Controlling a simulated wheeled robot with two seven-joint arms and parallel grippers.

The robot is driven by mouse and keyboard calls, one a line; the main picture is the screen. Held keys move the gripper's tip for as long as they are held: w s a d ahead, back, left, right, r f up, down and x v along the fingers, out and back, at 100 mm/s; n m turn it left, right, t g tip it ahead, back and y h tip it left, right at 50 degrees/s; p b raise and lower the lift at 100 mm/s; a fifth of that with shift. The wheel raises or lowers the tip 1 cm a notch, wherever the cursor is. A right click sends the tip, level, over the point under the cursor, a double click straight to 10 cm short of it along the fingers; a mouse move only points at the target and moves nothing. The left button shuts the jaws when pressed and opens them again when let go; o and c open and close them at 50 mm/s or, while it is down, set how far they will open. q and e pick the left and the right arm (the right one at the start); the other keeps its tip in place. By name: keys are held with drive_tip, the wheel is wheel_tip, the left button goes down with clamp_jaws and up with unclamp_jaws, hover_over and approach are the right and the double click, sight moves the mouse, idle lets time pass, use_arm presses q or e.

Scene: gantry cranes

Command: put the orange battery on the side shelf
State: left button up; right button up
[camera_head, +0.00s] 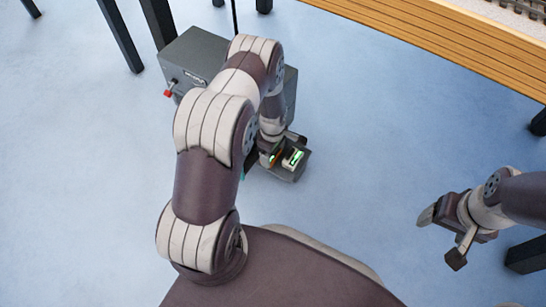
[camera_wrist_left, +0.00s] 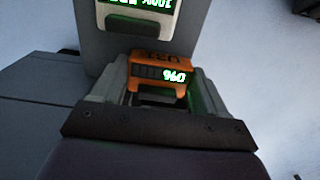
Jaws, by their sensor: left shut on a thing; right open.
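In the head view only a sliver of the orange battery (camera_head: 276,156) shows beside the gripper. It is at the dark side shelf (camera_head: 284,175) of the grey machine; I cannot tell whether it touches the shelf. A white battery (camera_wrist_left: 140,18) with a green display reading 100% stands right beside it. My right gripper (camera_head: 442,237) is open and empty at the right.
The grey machine (camera_head: 196,55) stands on the pale blue floor, with a red-tipped lever (camera_head: 168,93) on its left. My left arm hides much of its front. A slatted wooden table (camera_head: 450,45) is at the upper right. The floor between the shelf and my right gripper is clear.

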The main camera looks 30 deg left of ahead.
use_arm(q)
drive_tip(key=shift+f+p, duration=0.1)
drive_tip(key=shift+p, duration=0.2)
drive_tip(key=shift+c, duration=0.6)
drive_tip(key=shift+f, duration=0.2)
drive_tip(key=o, duration=1.3)
drive_tip(key=shift+r, duration=0.4)
drive_tip(key=s+d+r+m+p, duration=0.1)
drive_tip(key=d+r+m+p, duration=0.2)
drive_tip(key=r, duration=0.8)
drive_tip(key=r+m+p, duration=0.3)
drive_tip(key=r+p, duration=0.2)
drive_tip(key=r, duration=0.7)
drive_tip(key=s+d+r+m, duration=0.1)
drive_tip(key=s+r+m, duration=0.2)
drive_tip(key=s+r, duration=0.1)
drive_tip(key=s+d+r+m+t, duration=0.1)
drive_tip(key=s+d+r+m, duration=0.1)
drive_tip(key=s+r+m, duration=0.2)
drive_tip(key=s+d+r+m, duration=0.2)
drive_tip(key=s+r+m, duration=0.2)
drive_tip(key=shift+s+d, duration=0.1)
drive_tip(key=shift+s, duration=0.2)
use_arm(e)
wheel_tip(320, 180, up, 8)
